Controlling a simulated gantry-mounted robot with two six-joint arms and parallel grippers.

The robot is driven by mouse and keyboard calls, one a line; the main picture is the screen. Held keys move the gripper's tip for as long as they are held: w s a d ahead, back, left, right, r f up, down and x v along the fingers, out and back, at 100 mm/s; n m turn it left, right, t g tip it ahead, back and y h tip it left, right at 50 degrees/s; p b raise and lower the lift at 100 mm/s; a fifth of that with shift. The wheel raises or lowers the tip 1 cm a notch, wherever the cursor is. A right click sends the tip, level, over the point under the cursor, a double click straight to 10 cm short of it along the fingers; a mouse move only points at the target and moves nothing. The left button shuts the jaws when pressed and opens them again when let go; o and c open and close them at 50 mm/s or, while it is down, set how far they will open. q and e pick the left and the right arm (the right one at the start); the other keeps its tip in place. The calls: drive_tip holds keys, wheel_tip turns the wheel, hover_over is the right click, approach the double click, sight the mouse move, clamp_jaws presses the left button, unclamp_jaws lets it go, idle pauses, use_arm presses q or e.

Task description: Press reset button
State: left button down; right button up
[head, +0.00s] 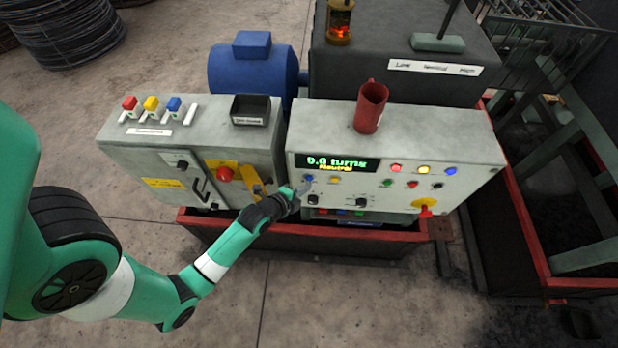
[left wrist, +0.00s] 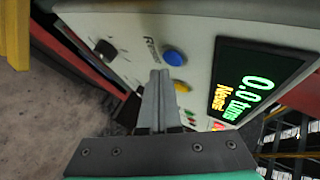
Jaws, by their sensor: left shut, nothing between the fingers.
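The control box (head: 470,150) has a dark display (head: 338,164) with green "0.0 turns" and yellow "Neutral". A round blue button (head: 309,178) sits just below the display's left end. The same blue button (left wrist: 174,57) shows large in the left wrist view, beside a small label too blurred to read surely. My left gripper (head: 303,188) is shut and empty, close in front of the panel by this button. In the left wrist view its fingertips (left wrist: 160,74) are just beside the blue button; I cannot tell whether they touch the panel. My right gripper is not in view.
A yellow button (head: 335,180) is right of the blue one, with black knobs (head: 361,202) below. More coloured buttons (head: 424,170) and a red-yellow switch (head: 425,209) are further right. A red mug (head: 370,107) stands on top. A second box (head: 130,148) adjoins on the left.

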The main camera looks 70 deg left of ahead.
use_arm(q)
drive_tip(key=shift+s+d+p, duration=0.2)
drive_tip(key=shift+s+d, duration=0.15)
drive_tip(key=shift+d, duration=0.4)
drive_tip(key=shift+s+d+p, duration=0.2)
drive_tip(key=shift+s+d, duration=0.1)
drive_tip(key=shift+d, duration=0.5)
drive_tip(key=shift+s+d+p, duration=0.2)
drive_tip(key=shift+s+d, duration=0.15)
drive_tip(key=shift+d, duration=0.4)
